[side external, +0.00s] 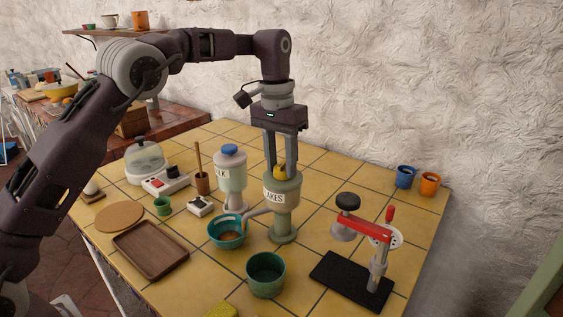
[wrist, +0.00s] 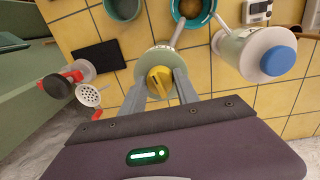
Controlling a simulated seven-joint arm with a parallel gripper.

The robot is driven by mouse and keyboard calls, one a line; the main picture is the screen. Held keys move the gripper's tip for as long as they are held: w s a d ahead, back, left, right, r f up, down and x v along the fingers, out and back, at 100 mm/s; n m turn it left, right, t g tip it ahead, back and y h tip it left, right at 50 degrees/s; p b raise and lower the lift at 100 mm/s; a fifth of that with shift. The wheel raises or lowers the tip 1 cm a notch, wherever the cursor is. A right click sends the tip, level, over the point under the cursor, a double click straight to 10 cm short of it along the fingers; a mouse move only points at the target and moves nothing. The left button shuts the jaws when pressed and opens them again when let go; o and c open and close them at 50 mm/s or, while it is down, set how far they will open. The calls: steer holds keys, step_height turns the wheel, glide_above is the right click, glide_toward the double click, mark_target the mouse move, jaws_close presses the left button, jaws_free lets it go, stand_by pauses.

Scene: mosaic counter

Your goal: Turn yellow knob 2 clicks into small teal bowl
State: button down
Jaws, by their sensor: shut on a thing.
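The yellow knob (side external: 281,172) sits on top of the pale green dispenser (side external: 282,205) labelled "...AKES". My gripper (side external: 281,168) points straight down over that dispenser and is shut on the knob. In the wrist view the knob (wrist: 159,82) lies between the two fingers. The dispenser's spout reaches left over the small teal bowl (side external: 228,232). Some brown contents lie in the bowl. The bowl also shows at the top of the wrist view (wrist: 210,18), under the spout end.
A second dispenser with a blue knob (side external: 230,150) stands just left. A larger green bowl (side external: 266,274) is in front. A red-armed press on a black base (side external: 350,282) stands right. A wooden tray (side external: 150,249) lies left. Blue and orange cups (side external: 429,184) stand at the back right.

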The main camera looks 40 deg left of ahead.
mark_target(281, 163)
steer(key=shift+m, duration=1)
steer(key=c, duration=0.9)
jaws_free()
steer(key=r, duration=0.5)
steer(key=shift+w+a+r, duration=0.1)
steer(key=shift+w+a, duration=0.05)
steer(key=shift+a, duration=0.2)
steer(key=shift+w+a+r, duration=0.1)
steer(key=shift+r, duration=0.25)
steer(key=shift+s+d+r, duration=0.2)
steer(key=shift+r, duration=0.4)
